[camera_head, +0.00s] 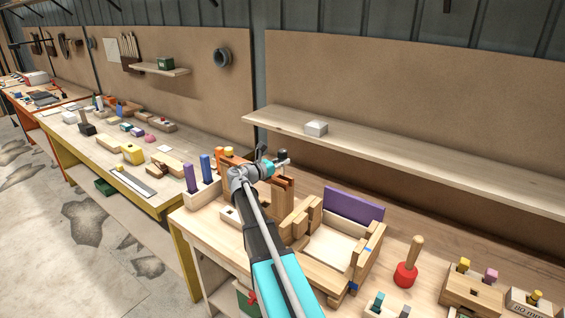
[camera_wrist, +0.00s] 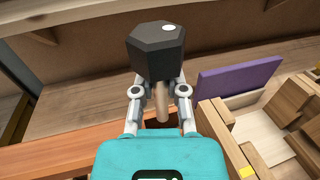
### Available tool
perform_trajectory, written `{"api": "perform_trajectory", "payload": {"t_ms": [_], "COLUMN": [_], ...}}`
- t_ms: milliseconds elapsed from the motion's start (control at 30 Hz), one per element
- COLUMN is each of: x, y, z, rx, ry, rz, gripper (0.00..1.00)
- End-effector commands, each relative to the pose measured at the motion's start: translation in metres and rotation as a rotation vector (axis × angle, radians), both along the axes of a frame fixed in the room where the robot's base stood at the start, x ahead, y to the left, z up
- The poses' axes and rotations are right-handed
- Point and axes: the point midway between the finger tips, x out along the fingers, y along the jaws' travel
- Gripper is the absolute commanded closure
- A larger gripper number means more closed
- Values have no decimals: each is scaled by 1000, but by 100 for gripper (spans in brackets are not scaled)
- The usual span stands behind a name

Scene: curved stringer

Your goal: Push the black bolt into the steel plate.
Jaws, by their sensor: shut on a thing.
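My gripper (camera_wrist: 160,84) is shut on a black hexagonal-headed piece (camera_wrist: 155,48) in the wrist view. A pale wood-coloured shaft (camera_wrist: 162,103) shows below the head, between the fingers. I take this piece to be the black bolt, though the shaft looks wooden. In the head view my gripper (camera_head: 277,163) is above the reddish-brown wooden board (camera_head: 285,186) at the back of the near bench; the held piece is too small to make out clearly there. The board also shows below the gripper in the wrist view (camera_wrist: 62,146). I cannot make out a steel plate in either view.
A wooden frame (camera_head: 312,268) with a purple panel (camera_head: 352,206) stands right of my arm. A red-headed mallet (camera_head: 405,274) and peg blocks (camera_head: 470,292) are further right. Blue and purple pegs (camera_head: 205,168) stand left. A shelf (camera_head: 400,155) runs along the wall behind.

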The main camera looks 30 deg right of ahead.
Motion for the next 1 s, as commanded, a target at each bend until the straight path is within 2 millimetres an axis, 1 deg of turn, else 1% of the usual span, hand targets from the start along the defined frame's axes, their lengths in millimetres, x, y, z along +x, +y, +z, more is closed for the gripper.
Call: {"api": "perform_trajectory", "payload": {"t_ms": [1000], "x": [0], "y": [0], "z": [-18], "rx": [-1], "ry": [0], "rz": [0], "gripper": [100]}}
